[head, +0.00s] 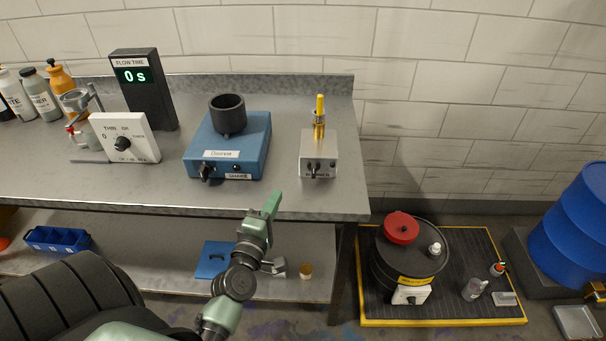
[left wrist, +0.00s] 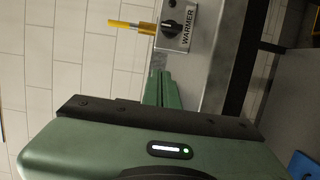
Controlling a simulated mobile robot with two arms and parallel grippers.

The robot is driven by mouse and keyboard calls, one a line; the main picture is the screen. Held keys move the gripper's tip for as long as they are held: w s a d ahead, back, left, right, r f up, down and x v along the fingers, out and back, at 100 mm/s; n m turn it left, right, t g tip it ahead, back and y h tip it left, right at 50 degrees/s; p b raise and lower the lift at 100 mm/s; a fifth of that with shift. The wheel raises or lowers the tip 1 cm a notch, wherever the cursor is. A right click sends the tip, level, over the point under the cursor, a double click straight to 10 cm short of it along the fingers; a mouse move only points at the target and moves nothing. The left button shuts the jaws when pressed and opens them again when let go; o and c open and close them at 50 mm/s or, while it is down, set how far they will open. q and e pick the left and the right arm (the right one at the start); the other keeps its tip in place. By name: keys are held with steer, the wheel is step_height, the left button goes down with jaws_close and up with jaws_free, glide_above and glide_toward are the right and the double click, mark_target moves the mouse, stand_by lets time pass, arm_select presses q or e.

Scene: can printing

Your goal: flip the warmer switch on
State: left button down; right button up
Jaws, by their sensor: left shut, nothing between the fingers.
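The warmer (head: 318,145) is a small grey box with a black knob switch (head: 314,169) on its front and a yellow-tipped brass piece on top. It stands near the right end of the bench. In the left wrist view the warmer (left wrist: 187,42) appears turned sideways, with its black switch (left wrist: 171,27) beside the WARMER label. My left gripper (head: 275,197) is shut and empty, in front of the bench edge, to the lower left of the warmer and apart from it. Its green fingers (left wrist: 162,82) show below the switch in the wrist view. My right gripper is not in view.
A blue shaker (head: 258,140) with a black cup stands left of the warmer on the metal bench (head: 280,190). A white dial box (head: 125,150) and flow-time display (head: 145,90) are further left. A black drum (head: 385,260) stands on the floor mat at right.

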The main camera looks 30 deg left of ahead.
mark_target(314, 170)
arm_select(q)
steer(key=p+x, duration=0.2)
steer(key=x, duration=0.8)
steer(key=w+d, duration=0.1)
steer(key=d+p, duration=0.1)
steer(key=shift+w+d, duration=0.3)
steer(key=shift+w, duration=0.1)
steer(key=shift+w+d+f, duration=0.1)
steer(key=shift+w+d, duration=0.1)
steer(key=shift+d, duration=0.3)
steer(key=shift+a, duration=0.1)
steer(key=shift+m+p, duration=0.4)
steer(key=shift+p, duration=0.1)
steer(key=shift+r+m+p, duration=0.25)
steer(key=shift+m+p, duration=0.1)
steer(key=shift+m, duration=0.05)
steer(key=shift+w+r+p, duration=0.1)
steer(key=shift+p, duration=0.35)
